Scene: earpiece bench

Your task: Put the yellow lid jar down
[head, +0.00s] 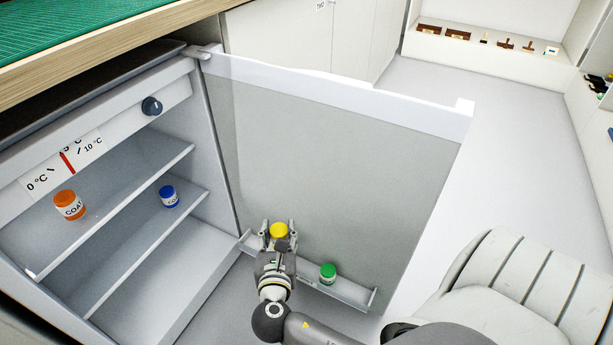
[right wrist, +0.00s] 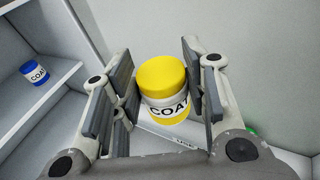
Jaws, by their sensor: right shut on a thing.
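The yellow lid jar (head: 279,231) is held upright between the fingers of my right gripper (head: 278,224), at the left part of the fridge door's low shelf (head: 345,291). In the right wrist view the jar (right wrist: 162,80) shows a white label reading "COAT", with a finger pad on each side. A shelf with a label (right wrist: 180,140) shows just below and behind it. I cannot tell whether the jar's base touches the shelf. My left gripper is not in view.
A green lid jar (head: 328,273) stands on the same door shelf to the right. Inside the open fridge, an orange lid jar (head: 69,205) and a blue lid jar (head: 168,196) stand on separate shelves. The open door panel (head: 330,170) rises behind the gripper.

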